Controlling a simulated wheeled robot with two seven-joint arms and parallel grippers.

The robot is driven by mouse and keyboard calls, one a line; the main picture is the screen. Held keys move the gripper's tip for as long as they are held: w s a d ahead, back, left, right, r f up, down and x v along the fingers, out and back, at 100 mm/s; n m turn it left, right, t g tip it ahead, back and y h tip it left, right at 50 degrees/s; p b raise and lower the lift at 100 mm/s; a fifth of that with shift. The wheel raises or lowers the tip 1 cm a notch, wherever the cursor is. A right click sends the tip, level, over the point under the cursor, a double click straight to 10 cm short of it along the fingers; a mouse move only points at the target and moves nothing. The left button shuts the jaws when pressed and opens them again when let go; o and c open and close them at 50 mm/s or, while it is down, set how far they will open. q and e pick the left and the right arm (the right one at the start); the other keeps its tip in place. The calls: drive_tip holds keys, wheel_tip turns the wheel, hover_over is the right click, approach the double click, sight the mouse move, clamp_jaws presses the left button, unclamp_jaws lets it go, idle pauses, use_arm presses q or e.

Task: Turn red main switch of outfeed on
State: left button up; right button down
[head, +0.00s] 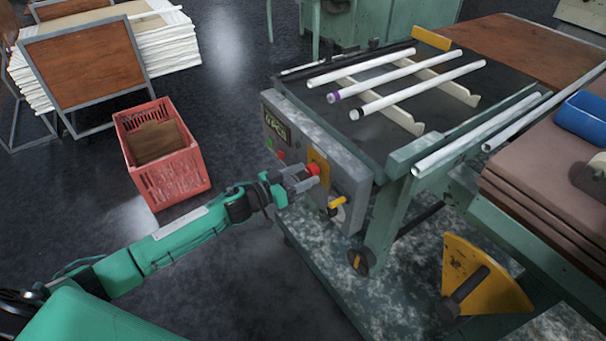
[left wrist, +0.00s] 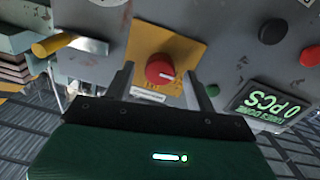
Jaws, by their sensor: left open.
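The red main switch (head: 313,169) is a round red knob on a yellow plate on the front of the grey control box (head: 345,178). In the left wrist view the red knob (left wrist: 160,70) sits on its yellow plate (left wrist: 187,47), between and beyond my finger tips. My left gripper (head: 301,180) is open, close in front of the knob, with its fingers on either side of it in the wrist view (left wrist: 158,80). I cannot tell whether a finger touches the knob. My right gripper is not in view.
A lit display (left wrist: 268,104) reads "0 PCS". Black and red buttons (left wrist: 272,31) and a yellow-handled lever (head: 337,202) flank the switch. A red crate (head: 191,187) stands on the floor at left.

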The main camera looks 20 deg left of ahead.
use_arm(q)
drive_tip(key=shift+w+d, duration=0.15)
drive_tip(key=shift+w, duration=0.05)
drive_tip(key=c, duration=1)
drive_tip(key=shift+o, duration=0.2)
